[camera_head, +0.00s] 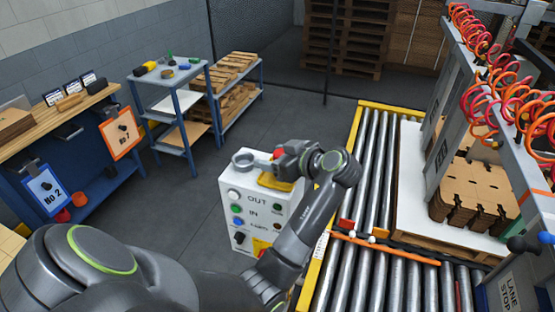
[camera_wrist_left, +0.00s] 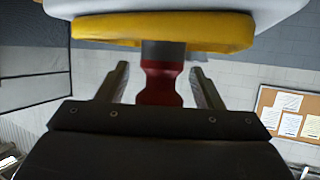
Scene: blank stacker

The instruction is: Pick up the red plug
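The red plug (camera_wrist_left: 160,84) shows in the left wrist view, on a short grey stem against a yellow plate (camera_wrist_left: 165,31). In the head view only a small red part of the plug (camera_head: 278,152) shows, above the yellow plate on top of the white control box (camera_head: 231,211). My left gripper (camera_head: 279,164) is at the box top, largely hiding the plug. In the wrist view its two fingers stand one on each side of the plug, with gaps visible, so it is open and not closed on it. My right gripper is in neither view.
A roller conveyor (camera_head: 370,170) with yellow side rails runs on the right. A blue workbench (camera_head: 80,160) and a small blue-framed rack (camera_head: 170,105) stand left. Floor left of the box is clear.

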